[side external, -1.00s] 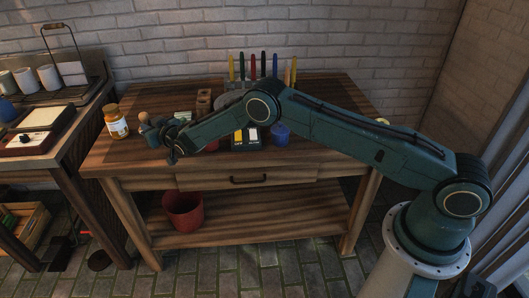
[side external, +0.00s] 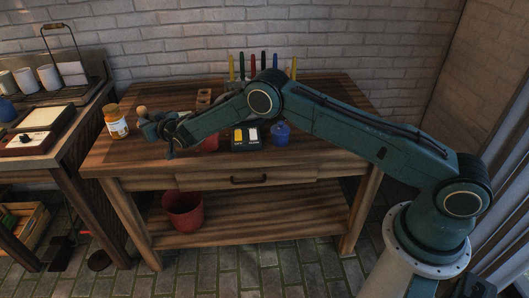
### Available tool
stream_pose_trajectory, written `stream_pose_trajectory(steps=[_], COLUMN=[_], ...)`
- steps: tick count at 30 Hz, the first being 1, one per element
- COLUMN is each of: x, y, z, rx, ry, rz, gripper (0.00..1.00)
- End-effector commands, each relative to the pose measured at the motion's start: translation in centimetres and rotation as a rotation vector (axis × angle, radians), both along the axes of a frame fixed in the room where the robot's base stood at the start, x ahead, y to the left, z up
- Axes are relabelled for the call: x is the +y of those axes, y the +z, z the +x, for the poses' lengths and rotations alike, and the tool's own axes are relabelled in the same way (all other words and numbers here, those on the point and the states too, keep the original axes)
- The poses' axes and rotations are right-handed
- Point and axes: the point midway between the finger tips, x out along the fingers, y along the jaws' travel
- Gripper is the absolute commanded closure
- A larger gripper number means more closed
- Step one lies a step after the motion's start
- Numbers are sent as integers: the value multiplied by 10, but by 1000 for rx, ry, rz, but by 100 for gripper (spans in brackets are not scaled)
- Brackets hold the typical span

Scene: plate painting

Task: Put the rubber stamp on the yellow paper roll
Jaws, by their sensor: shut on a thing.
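My gripper (side external: 150,128) is over the left part of the wooden table, seen partly from behind the wrist. It is shut on the rubber stamp, whose round, light wooden knob (side external: 142,109) shows above the jaws. The stamp's lower part is hidden by the gripper. No yellow paper roll can be made out with certainty in this view; my arm covers part of the table's right side.
The wooden table (side external: 105,160) also holds an orange jar with a white label (side external: 117,124) left of my gripper, a black box with yellow and white parts (side external: 239,147), and a blue pot (side external: 280,134). Several coloured tools stand upright at the back.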

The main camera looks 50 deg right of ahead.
Motion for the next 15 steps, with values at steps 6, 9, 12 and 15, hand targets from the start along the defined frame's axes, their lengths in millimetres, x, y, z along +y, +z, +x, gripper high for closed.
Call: stream_pose_trajectory(steps=[6, 9, 12, 15], x=[0, 0, 0, 0], y=[38, 65, 96, 126], z=[0, 0, 0, 0], rx=[-5, -6, -6, -5], ry=[0, 0, 1, 0], rz=[1, 2, 2, 2], gripper=[100, 100, 100, 100])
